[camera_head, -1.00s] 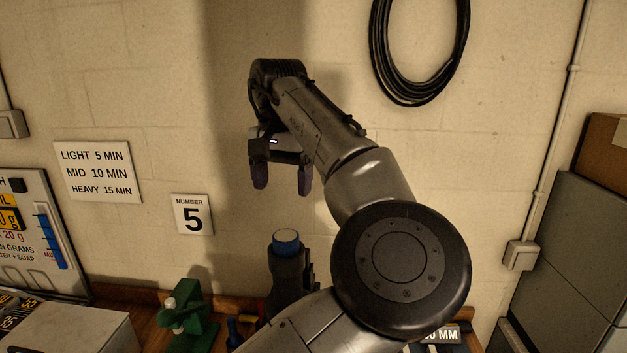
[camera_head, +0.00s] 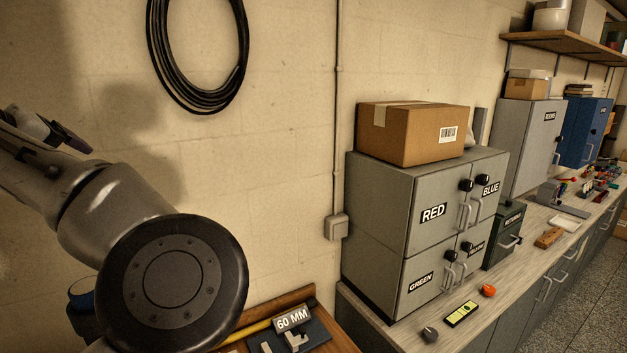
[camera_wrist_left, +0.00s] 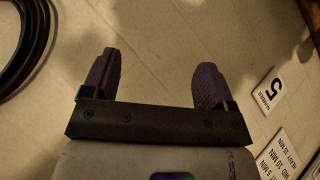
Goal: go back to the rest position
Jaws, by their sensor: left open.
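My left gripper (camera_wrist_left: 153,78) is open in the left wrist view, with its two purple-dark fingers apart and nothing between them. Beyond it is the pale block wall. In the head view the same gripper (camera_head: 68,138) shows at the left edge, raised in front of the wall and partly cut off. My left arm bends across the lower left. My right gripper is in neither view.
Grey lockers (camera_head: 400,260) labelled RED, BLUE and GREEN stand right of centre with a cardboard box (camera_head: 400,135) on top. A black cable coil (camera_head: 160,60) hangs on the wall. A wooden bench holds a 60 MM sign (camera_head: 292,319). A long counter runs right.

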